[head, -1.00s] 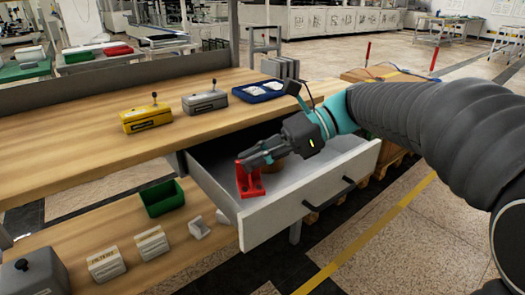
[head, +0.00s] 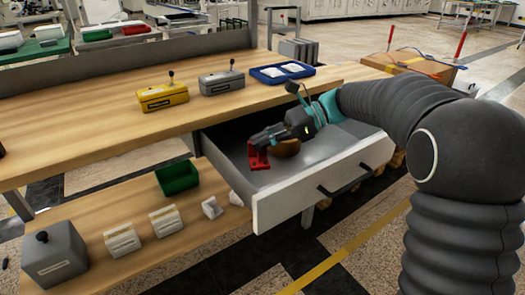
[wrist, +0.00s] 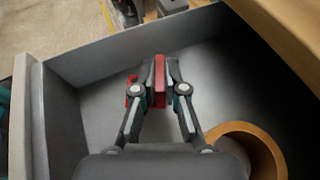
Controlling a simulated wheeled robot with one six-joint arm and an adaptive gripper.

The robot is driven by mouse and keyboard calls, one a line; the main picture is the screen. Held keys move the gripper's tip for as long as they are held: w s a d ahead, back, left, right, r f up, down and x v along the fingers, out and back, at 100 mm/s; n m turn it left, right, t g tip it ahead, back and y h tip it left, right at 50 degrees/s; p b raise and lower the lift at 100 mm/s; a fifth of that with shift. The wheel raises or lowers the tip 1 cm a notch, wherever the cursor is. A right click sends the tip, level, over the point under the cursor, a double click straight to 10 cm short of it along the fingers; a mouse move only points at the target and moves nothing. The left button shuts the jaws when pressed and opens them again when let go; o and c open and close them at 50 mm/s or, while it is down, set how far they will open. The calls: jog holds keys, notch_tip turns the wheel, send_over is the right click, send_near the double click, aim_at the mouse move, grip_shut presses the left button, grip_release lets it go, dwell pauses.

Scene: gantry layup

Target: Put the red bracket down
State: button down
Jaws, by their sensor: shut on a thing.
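The red bracket (head: 258,157) is inside the open drawer (head: 325,172), near its left end. It also shows in the wrist view (wrist: 160,84), between the two fingers. My gripper (wrist: 158,75) is shut on the bracket. In the head view my gripper (head: 262,139) reaches into the drawer from the right. The bracket's lower end is close to the drawer floor; I cannot tell whether it touches. The fingers hide part of the bracket.
A brown ring or roll (wrist: 250,150) lies in the drawer beside my gripper. A yellow box (head: 163,97), a grey box (head: 221,81) and a blue tray (head: 282,73) stand on the bench top above. A green bin (head: 178,177) sits on the lower shelf.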

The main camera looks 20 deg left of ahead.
aim_at(263, 155)
jog(key=shift+f, duration=1.5)
jog(key=shift+f, duration=0.15)
jog(key=c, duration=1.2)
grip_release()
jog(key=shift+d, duration=0.1)
jog(key=v, duration=1.2)
jog(key=shift+w+p, duration=0.1)
jog(key=shift+p, duration=0.2)
